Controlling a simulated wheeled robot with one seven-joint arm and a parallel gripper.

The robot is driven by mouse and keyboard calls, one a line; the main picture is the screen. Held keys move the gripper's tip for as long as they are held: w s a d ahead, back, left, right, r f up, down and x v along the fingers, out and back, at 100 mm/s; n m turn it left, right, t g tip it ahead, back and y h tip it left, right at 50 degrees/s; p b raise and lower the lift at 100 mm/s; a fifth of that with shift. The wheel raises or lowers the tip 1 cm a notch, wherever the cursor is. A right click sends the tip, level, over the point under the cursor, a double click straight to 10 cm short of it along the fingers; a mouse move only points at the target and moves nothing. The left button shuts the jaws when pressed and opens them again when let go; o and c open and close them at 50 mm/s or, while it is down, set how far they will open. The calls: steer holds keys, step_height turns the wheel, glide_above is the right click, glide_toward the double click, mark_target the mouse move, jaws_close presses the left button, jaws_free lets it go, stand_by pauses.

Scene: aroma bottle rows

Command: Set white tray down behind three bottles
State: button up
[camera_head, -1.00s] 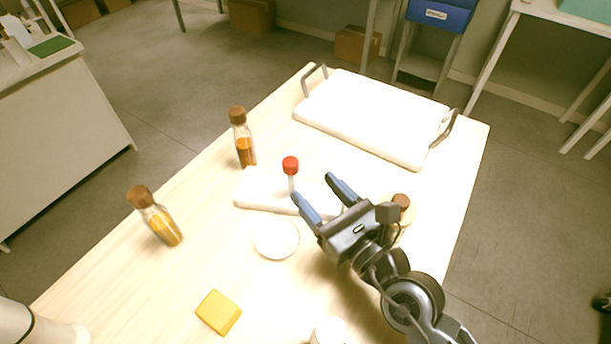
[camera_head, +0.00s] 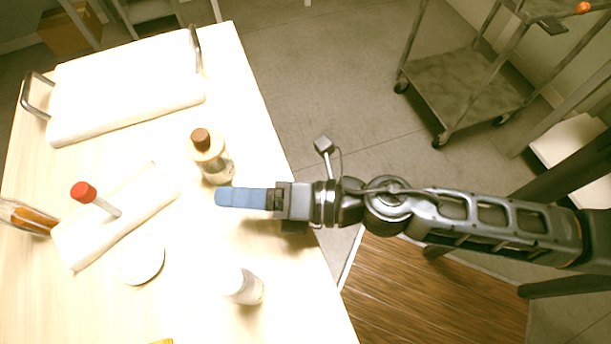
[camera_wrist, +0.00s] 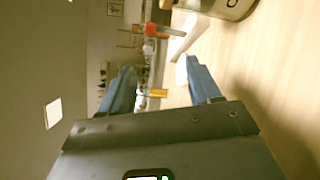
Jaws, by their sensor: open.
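The white tray (camera_head: 125,88) with two grey handles lies flat on the far part of the table in the head view, with nothing on it. A brown-capped bottle (camera_head: 222,170) stands nearer than the tray, just beyond my fingers. An amber bottle (camera_head: 30,218) is cut by the left edge. A third bottle is not clearly in the head view. My gripper (camera_head: 218,197) is over the table's right side, apart from the tray; its fingers overlap from above. The wrist view shows the two blue fingers (camera_wrist: 158,68) spread with nothing held between them.
A white block (camera_head: 130,222) holds a red-capped tube (camera_head: 95,200). A white round dish (camera_head: 142,264) and a white container (camera_head: 243,287) stand nearby. The table's right edge is under my arm. A metal cart (camera_head: 470,95) stands on the floor beyond.

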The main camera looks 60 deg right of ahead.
steer(key=s+d+r+m+h, duration=0.2)
steer(key=s+m, duration=0.6)
steer(key=m, duration=0.4)
steer(key=s+d+r+m+g+h, duration=0.1)
steer(key=s+d+r+m+h, duration=0.2)
steer(key=s+m, duration=0.5)
steer(key=m, duration=0.5)
steer(key=shift+s+r, duration=0.2)
steer(key=shift+s, duration=0.2)
steer(key=shift+s+d+r+m+h, duration=0.2)
steer(key=shift+s+m+h, duration=0.1)
steer(key=shift+m, duration=0.2)
steer(key=shift+c, duration=0.2)
